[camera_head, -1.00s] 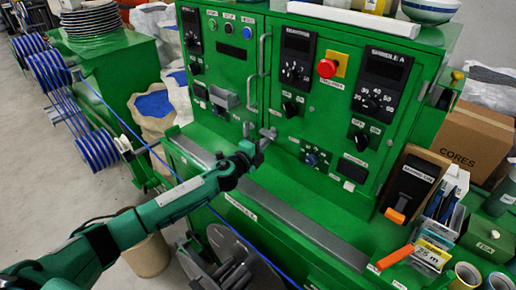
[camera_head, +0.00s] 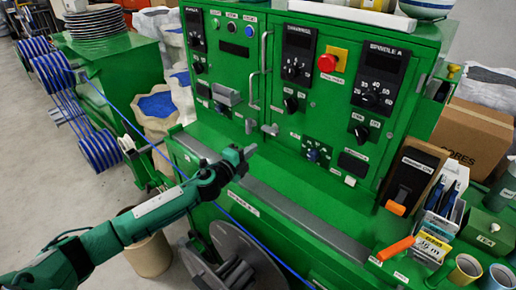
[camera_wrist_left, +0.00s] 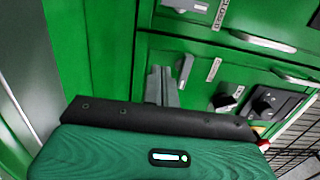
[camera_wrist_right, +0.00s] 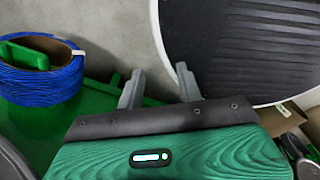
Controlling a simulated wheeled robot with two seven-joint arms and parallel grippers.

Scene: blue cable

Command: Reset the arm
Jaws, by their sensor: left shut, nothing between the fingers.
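My left arm comes in from the lower left in the head view. Its gripper (camera_head: 248,151) is shut and empty, in front of the green machine's (camera_head: 234,128) lower panel and above its front ledge. In the left wrist view the gripper (camera_wrist_left: 163,84) has its fingers together, with green panels and handles beyond. My right gripper is outside the head view. In the right wrist view the gripper (camera_wrist_right: 160,82) has its fingers apart with nothing between them. The blue cable (camera_head: 128,122) runs from the spools at left, behind my left arm and down along the machine's front.
Blue cable spools (camera_head: 100,150) stand at left. A grey reel (camera_head: 240,258) and a brown bin (camera_head: 150,250) sit below my left arm. Knobs and a red button (camera_head: 327,63) stick out of the panel. A blue coil (camera_wrist_right: 40,85) shows in the right wrist view.

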